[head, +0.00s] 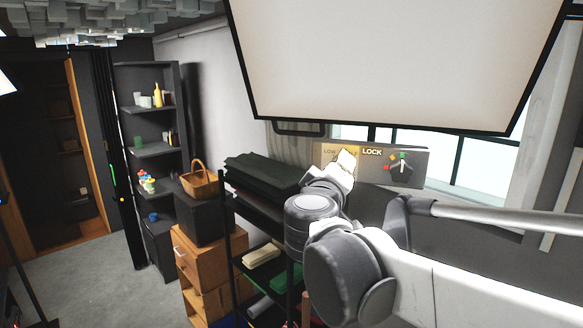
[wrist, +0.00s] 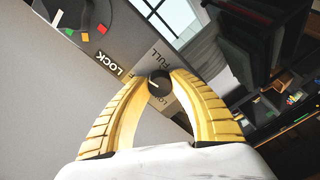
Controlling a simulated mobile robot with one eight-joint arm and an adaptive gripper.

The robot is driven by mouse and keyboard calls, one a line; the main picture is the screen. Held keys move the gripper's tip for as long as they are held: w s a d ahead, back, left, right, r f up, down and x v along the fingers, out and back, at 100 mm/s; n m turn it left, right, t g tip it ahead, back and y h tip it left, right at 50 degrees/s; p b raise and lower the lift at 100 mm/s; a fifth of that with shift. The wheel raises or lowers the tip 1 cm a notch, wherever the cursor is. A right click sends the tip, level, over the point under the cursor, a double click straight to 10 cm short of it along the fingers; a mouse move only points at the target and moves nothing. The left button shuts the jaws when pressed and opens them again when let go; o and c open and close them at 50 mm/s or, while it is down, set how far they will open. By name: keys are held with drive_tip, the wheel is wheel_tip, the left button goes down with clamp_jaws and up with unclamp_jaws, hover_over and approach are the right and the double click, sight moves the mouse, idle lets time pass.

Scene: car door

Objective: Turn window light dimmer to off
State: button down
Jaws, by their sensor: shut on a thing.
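The dimmer is a small round black knob (wrist: 159,84) with a white pointer line, in the middle of the wrist view. It sits on a beige plate (wrist: 147,62) with FULL printed above it in that view and a partly hidden LOW below. My gripper (wrist: 162,74) has its two yellow fingers closed around the knob, one on each side. The pointer lies roughly sideways; I cannot tell which mark it meets. In the head view the beige plate (head: 327,153) is on the wall, and my gripper (head: 345,160) covers the knob.
Right of the beige plate is a grey LOCK panel (head: 425,168) with a dark rotary switch (head: 401,168) and coloured marks. A large light panel (head: 395,60) hangs above. A black rack (head: 262,172) with dark folded cloth stands to the left. A window (head: 485,165) is behind.

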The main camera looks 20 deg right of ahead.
drive_tip(key=n, duration=0.4)
drive_tip(key=shift+n, duration=0.3)
drive_tip(key=n+b, duration=0.1)
drive_tip(key=n, duration=0.4)
drive_tip(key=shift+r, duration=0.1)
drive_tip(key=n, duration=0.5)
drive_tip(key=shift+n+b, duration=0.3)
drive_tip(key=shift+n, duration=0.1)
drive_tip(key=n, duration=0.5)
drive_tip(key=shift+n, duration=0.3)
drive_tip(key=n, duration=0.5)
drive_tip(key=shift+r+b, duration=0.1)
drive_tip(key=shift+b, duration=0.3)
drive_tip(key=n, duration=0.5)
drive_tip(key=shift+w+a, duration=0.1)
drive_tip(key=n, duration=0.5)
drive_tip(key=shift+b, duration=0.3)
drive_tip(key=n, duration=0.5)
